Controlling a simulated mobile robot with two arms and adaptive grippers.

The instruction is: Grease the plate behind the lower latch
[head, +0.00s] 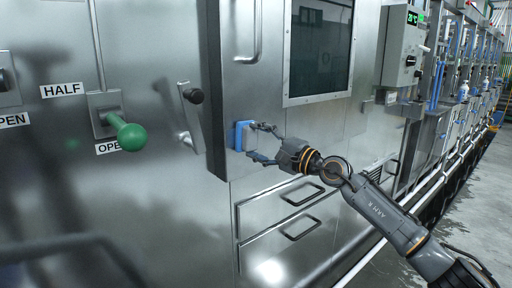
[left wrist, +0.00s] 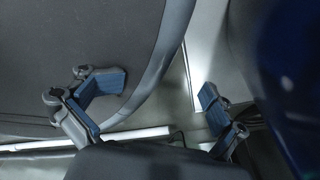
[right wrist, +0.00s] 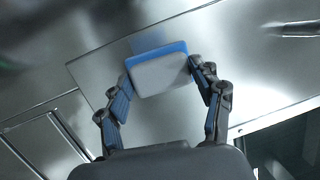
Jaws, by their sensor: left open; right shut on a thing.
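My right gripper (head: 254,141) is shut on a block (head: 242,136) with a blue edge and a pale grey face, perhaps a pad. The block is close to the steel door face, beside the door's dark left edge; I cannot tell whether it touches. In the right wrist view the block (right wrist: 160,76) sits between both fingertips. A latch lever with a black knob (head: 193,96) stands left of the door edge. A metal piece (head: 186,139) below it may be the lower latch. Any plate behind it is hidden. My left gripper (left wrist: 163,88) is open and empty.
A green-knobbed handle (head: 129,136) sticks out at the left, near the HALF label (head: 62,90). A door window (head: 320,45), a control box (head: 403,45) and drawers (head: 290,215) are around my right arm. Open floor (head: 475,200) lies at the right.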

